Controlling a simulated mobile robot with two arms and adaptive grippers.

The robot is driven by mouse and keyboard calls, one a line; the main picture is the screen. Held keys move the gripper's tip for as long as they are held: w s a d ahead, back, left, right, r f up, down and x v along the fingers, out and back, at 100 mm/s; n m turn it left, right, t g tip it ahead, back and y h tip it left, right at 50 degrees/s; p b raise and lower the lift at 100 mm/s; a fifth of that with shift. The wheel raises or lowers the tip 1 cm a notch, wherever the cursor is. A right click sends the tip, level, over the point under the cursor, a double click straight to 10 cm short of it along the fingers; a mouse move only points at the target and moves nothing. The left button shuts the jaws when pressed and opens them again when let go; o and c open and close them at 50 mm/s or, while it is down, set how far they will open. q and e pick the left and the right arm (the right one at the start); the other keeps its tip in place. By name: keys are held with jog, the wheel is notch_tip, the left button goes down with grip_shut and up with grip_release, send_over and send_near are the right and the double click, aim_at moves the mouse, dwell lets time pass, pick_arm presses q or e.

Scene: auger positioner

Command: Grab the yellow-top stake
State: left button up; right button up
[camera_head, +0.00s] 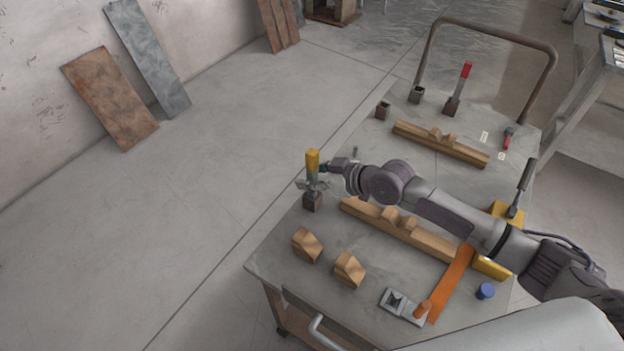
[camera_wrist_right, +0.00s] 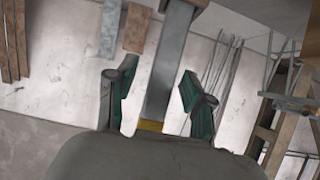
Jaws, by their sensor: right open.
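The yellow-top stake (camera_head: 313,160) stands upright in a dark square socket (camera_head: 312,202) near the table's left edge. My right gripper (camera_head: 312,184) is at the stake, just below its yellow top, with its fingers apart. In the right wrist view, the stake's grey shaft (camera_wrist_right: 166,75) passes between the two open fingers (camera_wrist_right: 155,95), with visible gaps on both sides. A strip of its yellow part shows at the gripper body, which hides the rest. My left gripper is not in view.
A red-top stake (camera_head: 465,75) stands at the back of the table (camera_head: 285,262). Wooden rails (camera_head: 440,143) and two notched wood blocks (camera_head: 307,245) lie on the table. A grey metal fixture (camera_head: 397,303), an orange strip (camera_head: 453,282) and a blue cap (camera_head: 485,291) are at the front.

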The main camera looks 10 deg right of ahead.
grip_shut()
jog(key=shift+r, duration=0.1)
